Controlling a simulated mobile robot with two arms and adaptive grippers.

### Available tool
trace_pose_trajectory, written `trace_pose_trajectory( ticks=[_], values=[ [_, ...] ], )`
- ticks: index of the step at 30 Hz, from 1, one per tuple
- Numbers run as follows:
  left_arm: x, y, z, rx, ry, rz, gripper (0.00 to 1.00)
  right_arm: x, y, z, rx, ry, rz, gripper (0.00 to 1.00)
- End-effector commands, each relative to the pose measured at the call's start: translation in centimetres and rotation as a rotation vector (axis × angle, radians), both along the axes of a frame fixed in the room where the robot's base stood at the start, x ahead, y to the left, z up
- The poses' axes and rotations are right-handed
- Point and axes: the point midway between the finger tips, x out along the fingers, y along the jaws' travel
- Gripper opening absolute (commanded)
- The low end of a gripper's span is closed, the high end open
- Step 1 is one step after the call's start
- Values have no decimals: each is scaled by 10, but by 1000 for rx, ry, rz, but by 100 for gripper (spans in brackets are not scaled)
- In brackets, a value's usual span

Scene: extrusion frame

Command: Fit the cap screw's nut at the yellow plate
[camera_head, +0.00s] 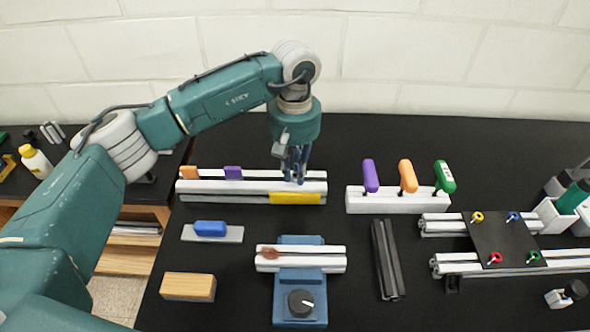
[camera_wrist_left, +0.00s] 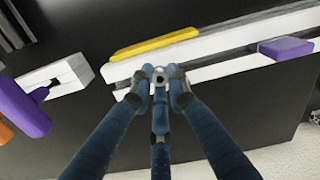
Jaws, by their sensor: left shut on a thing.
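The yellow plate (camera_head: 295,198) lies along the front side of a white extrusion rail (camera_head: 255,187), near its right end. It also shows in the wrist view (camera_wrist_left: 155,45). My left gripper (camera_head: 295,178) points down at the rail, just behind the plate. In the wrist view its fingertips (camera_wrist_left: 160,78) are closed together on a small grey ring-like piece, which looks like the nut (camera_wrist_left: 160,73). The tips overlap the white rail in that view; whether they touch it I cannot tell. I cannot make out the cap screw at the plate. My right gripper is not in view.
Orange (camera_head: 189,172) and purple (camera_head: 233,173) blocks sit on the rail's left part. To the right, a white holder (camera_head: 395,202) carries purple, orange and green handles. A blue fixture (camera_head: 300,275) with a knob stands in front. Bare black table lies between them.

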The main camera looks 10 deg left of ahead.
Motion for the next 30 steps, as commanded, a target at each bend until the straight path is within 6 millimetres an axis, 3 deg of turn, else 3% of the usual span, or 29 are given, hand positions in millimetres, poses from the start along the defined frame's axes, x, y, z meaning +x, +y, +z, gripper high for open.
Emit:
trace_pose_trajectory(
  ticks=[3,4,7,19,30],
  values=[
    [0,0,1,0,0,0,0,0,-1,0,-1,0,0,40],
    [0,0,1,0,0,0,17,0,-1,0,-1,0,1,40],
    [0,0,1,0,0,0,37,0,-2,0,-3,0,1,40],
    [1,0,8,0,-1,0,38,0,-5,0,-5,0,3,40],
    [1,0,80,-1,-4,0,38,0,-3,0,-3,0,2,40]
  ],
)
